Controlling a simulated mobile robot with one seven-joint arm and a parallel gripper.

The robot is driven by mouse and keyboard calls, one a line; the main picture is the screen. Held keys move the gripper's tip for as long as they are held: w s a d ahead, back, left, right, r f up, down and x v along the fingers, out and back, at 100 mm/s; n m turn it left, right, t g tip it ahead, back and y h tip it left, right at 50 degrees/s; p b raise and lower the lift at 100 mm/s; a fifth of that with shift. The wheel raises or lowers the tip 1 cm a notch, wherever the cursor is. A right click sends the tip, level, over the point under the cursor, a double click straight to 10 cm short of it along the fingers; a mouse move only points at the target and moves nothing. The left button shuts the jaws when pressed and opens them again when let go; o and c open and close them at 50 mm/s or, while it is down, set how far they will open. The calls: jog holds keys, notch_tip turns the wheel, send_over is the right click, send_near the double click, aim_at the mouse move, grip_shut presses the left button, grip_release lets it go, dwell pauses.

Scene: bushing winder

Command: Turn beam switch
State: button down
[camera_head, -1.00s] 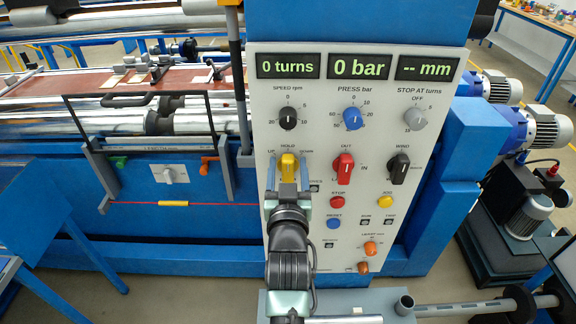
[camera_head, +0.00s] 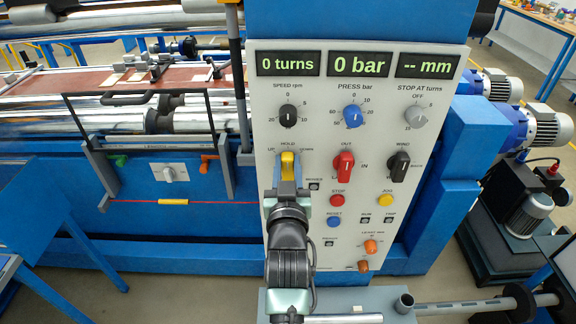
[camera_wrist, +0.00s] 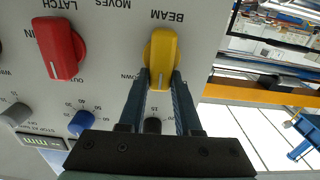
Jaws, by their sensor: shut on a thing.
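The beam switch is a yellow knob (camera_head: 288,163) on the left of the grey control panel (camera_head: 320,220), with HOLD above it, UP to its left and DOWN to its right. It shows larger in the wrist view (camera_wrist: 161,50), beside the printed word BEAM. My gripper (camera_head: 287,184) reaches up to it from below. In the wrist view my gripper's two fingers (camera_wrist: 161,82) are shut on the knob's near end, one on each side. The knob stands nearly upright in the head view. Part of its lower end is hidden by the fingers.
A red latch knob (camera_head: 344,166) and a black wind knob (camera_head: 399,168) sit to the right on the same panel. Red STOP (camera_head: 337,201) and yellow JOG (camera_head: 385,200) buttons lie below them.

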jog(key=n, duration=0.2)
jog(key=n+b, duration=0.1)
jog(key=n, duration=0.1)
jog(key=shift+a+f+b, duration=0.15)
jog(key=shift+a+b, duration=0.15)
jog(key=shift+a, duration=0.1)
jog(key=shift+a+f+n, duration=0.1)
jog(key=shift+a+n, duration=0.1)
jog(key=shift+n, duration=0.95)
jog(key=shift+a+f+n, duration=0.1)
jog(key=shift+a+n, duration=0.05)
jog(key=shift+n, duration=1)
jog(key=c, duration=0.6)
grip_release()
jog(key=s+b, duration=0.2)
jog(key=s, duration=1.1)
jog(key=shift+b, duration=0.4)
